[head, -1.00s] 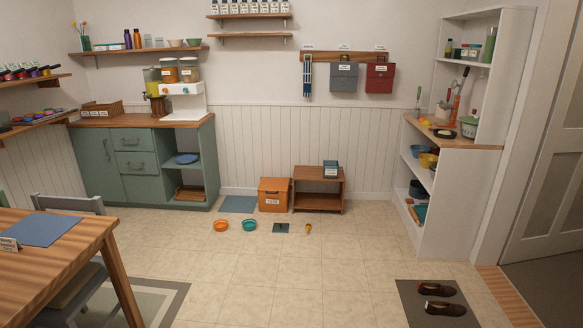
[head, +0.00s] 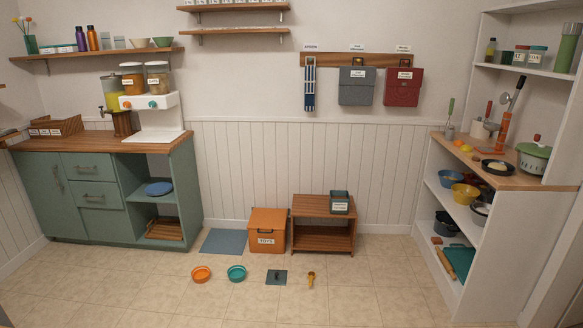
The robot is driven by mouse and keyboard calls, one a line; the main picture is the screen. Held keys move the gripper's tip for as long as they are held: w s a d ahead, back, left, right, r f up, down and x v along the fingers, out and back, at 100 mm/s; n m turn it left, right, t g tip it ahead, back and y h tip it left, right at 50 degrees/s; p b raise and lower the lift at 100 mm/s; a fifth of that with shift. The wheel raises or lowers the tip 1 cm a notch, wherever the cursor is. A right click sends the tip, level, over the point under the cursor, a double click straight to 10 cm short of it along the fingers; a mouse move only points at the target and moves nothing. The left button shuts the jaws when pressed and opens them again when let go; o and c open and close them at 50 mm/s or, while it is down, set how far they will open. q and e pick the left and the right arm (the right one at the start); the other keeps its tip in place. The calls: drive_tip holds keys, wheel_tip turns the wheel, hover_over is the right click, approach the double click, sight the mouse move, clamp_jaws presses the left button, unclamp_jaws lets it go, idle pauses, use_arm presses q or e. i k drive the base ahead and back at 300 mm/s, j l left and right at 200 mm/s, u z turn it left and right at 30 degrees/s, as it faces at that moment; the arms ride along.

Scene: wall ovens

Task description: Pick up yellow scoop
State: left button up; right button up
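A small yellow-orange scoop (head: 311,279) lies on the tiled floor in the head view, in front of the low wooden shelf bench. It is to the right of a dark square mat or plate (head: 276,277). Its exact shape is too small to tell in full. Neither of my grippers shows in the view.
An orange bowl (head: 201,274) and a teal bowl (head: 236,273) sit on the floor to the left. Behind are an orange toy box (head: 267,230), the bench (head: 323,240) and a blue mat (head: 222,241).

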sight(312, 274)
drive_tip(key=i, duration=1.9)
